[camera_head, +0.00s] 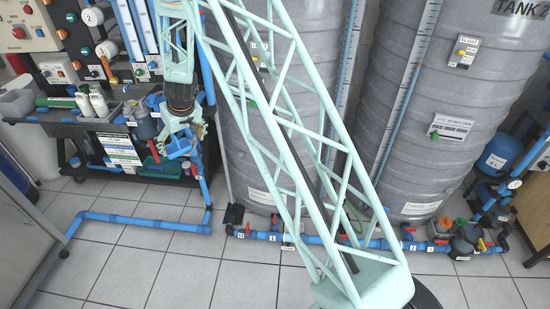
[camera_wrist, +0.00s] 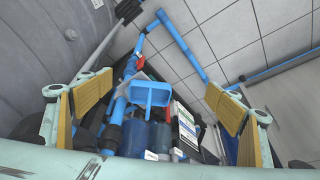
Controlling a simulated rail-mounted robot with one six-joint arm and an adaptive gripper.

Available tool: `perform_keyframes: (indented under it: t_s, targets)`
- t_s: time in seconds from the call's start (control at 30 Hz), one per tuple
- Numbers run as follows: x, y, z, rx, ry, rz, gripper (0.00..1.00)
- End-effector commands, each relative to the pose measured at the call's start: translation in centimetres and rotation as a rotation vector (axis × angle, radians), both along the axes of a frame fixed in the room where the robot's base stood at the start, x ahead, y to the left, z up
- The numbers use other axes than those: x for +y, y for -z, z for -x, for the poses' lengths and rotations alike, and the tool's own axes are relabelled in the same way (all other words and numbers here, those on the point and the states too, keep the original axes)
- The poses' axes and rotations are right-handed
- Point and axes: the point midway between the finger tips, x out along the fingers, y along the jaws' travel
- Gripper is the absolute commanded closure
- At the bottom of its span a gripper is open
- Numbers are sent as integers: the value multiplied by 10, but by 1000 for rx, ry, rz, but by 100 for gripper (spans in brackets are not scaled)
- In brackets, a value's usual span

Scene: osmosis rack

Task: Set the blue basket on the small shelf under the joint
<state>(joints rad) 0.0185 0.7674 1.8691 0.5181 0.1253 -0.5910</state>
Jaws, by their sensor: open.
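The blue basket (camera_wrist: 148,93) shows in the wrist view between the spread fingers of my gripper (camera_wrist: 160,88). It is a small open tray shape, with dark blue bottles close behind it. Neither yellow finger pad appears to touch it. In the head view my gripper (camera_head: 184,128) hangs over the cart at the left, and the blue basket (camera_head: 180,147) shows just below it. I cannot tell what supports the basket. The small shelf under the joint cannot be made out clearly in either view.
A black cart (camera_head: 90,168) with bottles and tools stands under the control panel. A white label board (camera_head: 120,149) is beside the basket. Blue pipes (camera_head: 140,220) run along the floor. Grey tanks (camera_head: 430,110) fill the right. Open tiled floor lies in front.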

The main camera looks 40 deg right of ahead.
Motion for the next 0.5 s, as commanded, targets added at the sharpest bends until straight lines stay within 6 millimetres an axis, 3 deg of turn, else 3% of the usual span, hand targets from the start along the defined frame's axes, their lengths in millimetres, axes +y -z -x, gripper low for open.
perform_keyframes:
  t_s: [0.1,0.5]
  targets:
    - [4,-30,10,-4,-6,-9,16]
    - [16,-118,54,-4,-17,-36,16]
